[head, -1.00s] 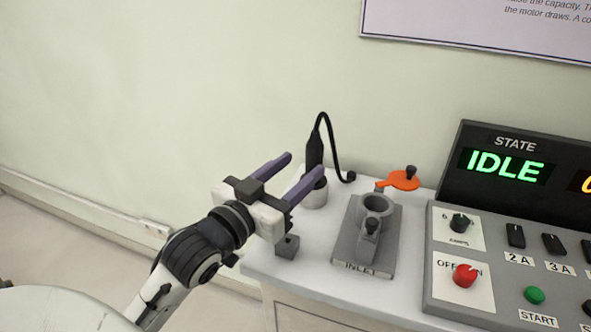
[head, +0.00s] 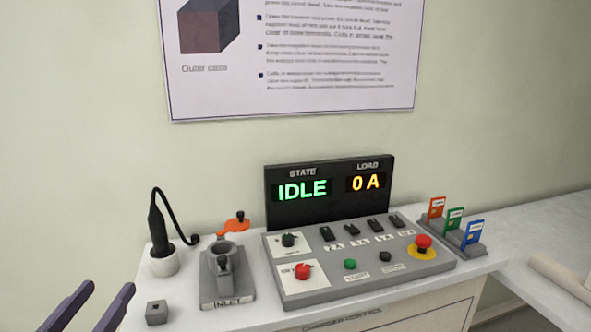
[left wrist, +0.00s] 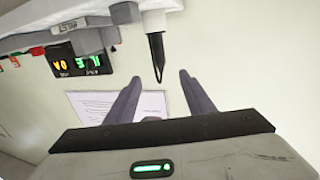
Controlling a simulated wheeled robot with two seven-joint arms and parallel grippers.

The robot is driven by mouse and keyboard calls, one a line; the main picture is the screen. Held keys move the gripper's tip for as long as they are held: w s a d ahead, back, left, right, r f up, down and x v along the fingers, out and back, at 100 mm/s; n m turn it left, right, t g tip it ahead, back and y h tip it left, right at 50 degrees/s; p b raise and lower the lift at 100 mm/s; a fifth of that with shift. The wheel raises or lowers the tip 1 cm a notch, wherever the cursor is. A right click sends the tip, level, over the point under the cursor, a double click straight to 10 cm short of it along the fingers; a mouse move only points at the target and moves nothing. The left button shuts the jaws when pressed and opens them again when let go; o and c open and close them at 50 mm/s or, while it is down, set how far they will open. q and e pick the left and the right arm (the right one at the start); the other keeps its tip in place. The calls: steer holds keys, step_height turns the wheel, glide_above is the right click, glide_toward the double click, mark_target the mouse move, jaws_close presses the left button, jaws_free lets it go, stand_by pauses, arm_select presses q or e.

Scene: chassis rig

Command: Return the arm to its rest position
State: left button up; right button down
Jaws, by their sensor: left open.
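My left gripper (head: 96,305) is at the lower left edge of the head view. Only its two purple-grey fingers show there, apart and empty, left of the small grey block (head: 157,311). In the left wrist view the fingers (left wrist: 155,95) are also spread with nothing between them. The black plug-like tool (head: 157,228) stands in its white round holder (head: 164,262), its cable arching to the right. It also shows beyond the fingers in the left wrist view (left wrist: 157,55). My right gripper is not in view.
The grey inlet fixture (head: 226,285) with an orange cover (head: 234,226) stands right of the holder. The control panel (head: 365,268) has a display (head: 330,190) reading IDLE and 0 A. Several coloured cards (head: 454,220) stand at right. A poster (head: 290,60) hangs behind.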

arm_select(q)
steer(key=w+a+f+m+g+y, duration=0.2)
steer(key=w+a+f, duration=0.5)
steer(key=w+a, duration=0.3)
steer(key=w+a+r+g+y, duration=0.1)
steer(key=w+a+y, duration=0.1)
steer(key=a, duration=0.9)
steer(key=w+a+r+g+y, duration=0.1)
steer(key=a+r+y, duration=0.1)
steer(key=a, duration=0.9)
steer(key=s+d+f+m+g+h, duration=0.1)
steer(key=s+d+f+m+h, duration=0.3)
steer(key=d+f, duration=0.75)
steer(key=s+d+f+g+h, duration=0.1)
steer(key=s+d+f, duration=0.4)
steer(key=d+f, duration=0.65)
steer(key=s+d+f+n+g+h, duration=0.1)
steer(key=s+d+f, duration=0.3)
steer(key=s+d, duration=0.7)
steer(key=s+d+f+n+g+h, duration=0.2)
steer(key=s+d+f, duration=0.3)
steer(key=s+d, duration=0.6)
steer(key=shift+d+f+n+h+p, duration=0.25)
steer(key=shift+d+h, duration=0.25)
steer(key=shift+d, duration=0.5)
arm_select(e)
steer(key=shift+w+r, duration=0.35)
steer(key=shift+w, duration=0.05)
